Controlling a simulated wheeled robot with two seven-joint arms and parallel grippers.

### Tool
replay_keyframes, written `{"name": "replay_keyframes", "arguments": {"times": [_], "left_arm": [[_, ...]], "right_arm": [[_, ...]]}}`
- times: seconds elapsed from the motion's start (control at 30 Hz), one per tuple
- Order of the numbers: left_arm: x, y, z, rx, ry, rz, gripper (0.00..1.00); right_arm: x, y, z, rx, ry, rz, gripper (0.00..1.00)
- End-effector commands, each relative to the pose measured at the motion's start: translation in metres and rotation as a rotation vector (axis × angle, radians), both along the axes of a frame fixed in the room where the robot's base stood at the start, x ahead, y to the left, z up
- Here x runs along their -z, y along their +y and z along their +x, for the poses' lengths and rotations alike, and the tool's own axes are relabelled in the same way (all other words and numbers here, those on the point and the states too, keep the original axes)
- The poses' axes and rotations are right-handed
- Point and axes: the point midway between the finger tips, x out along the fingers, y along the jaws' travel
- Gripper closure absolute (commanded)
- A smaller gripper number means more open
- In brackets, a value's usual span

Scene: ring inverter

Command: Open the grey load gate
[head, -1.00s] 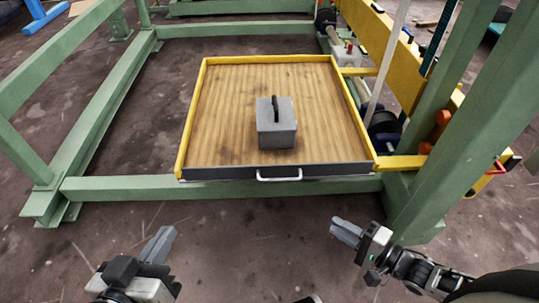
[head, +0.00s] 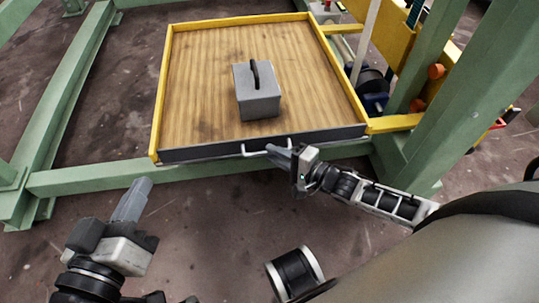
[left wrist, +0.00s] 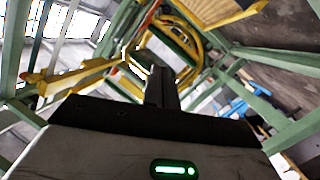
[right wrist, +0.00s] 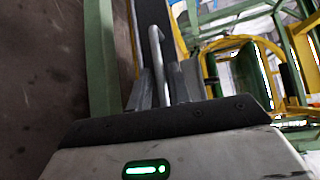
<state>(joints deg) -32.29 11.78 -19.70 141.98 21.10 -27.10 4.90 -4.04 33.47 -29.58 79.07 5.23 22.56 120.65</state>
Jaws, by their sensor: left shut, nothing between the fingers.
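The grey load gate (head: 205,150) is the dark front panel of the wooden tray. It stands upright along the tray's front edge. Its pale bar handle (head: 254,152) sticks out at the middle and also shows in the right wrist view (right wrist: 156,45). My right gripper (head: 280,152) is at the right end of this handle. In the right wrist view its fingers (right wrist: 164,90) stand apart, with the bar running between them. My left gripper (head: 134,195) is shut and empty, low and left of the gate. Its closed fingers show in the left wrist view (left wrist: 161,88).
A grey block with a black handle (head: 257,95) stands on the wooden tray (head: 200,80), which has yellow side rims. A green beam (head: 95,180) runs below the gate. A green post (head: 460,100) stands at the right. The floor in front is mostly clear.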

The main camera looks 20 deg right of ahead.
Motion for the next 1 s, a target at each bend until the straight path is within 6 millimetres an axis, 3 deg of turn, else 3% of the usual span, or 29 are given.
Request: {"name": "replay_keyframes", "arguments": {"times": [0.2,0.5,0.53,0.6,1.0], "left_arm": [[-0.001,-0.002,0.0,0.006,-0.004,-0.042,1.0],[-0.006,-0.002,0.0,0.006,-0.014,-0.052,1.0],[-0.006,-0.002,0.0,0.006,-0.015,-0.052,1.0],[-0.007,-0.002,0.0,0.006,-0.015,-0.051,1.0],[-0.004,-0.002,0.0,0.007,-0.013,-0.056,1.0]], "right_arm": [[0.004,0.01,0.017,-0.001,0.0,0.0,0.8],[0.003,0.011,0.019,0.0,0.001,0.0,0.8],[0.003,0.011,0.019,0.0,0.001,0.0,0.83],[0.003,0.011,0.019,0.0,0.001,0.0,1.0],[0.006,0.012,0.017,0.0,-0.032,-0.008,1.0]]}}
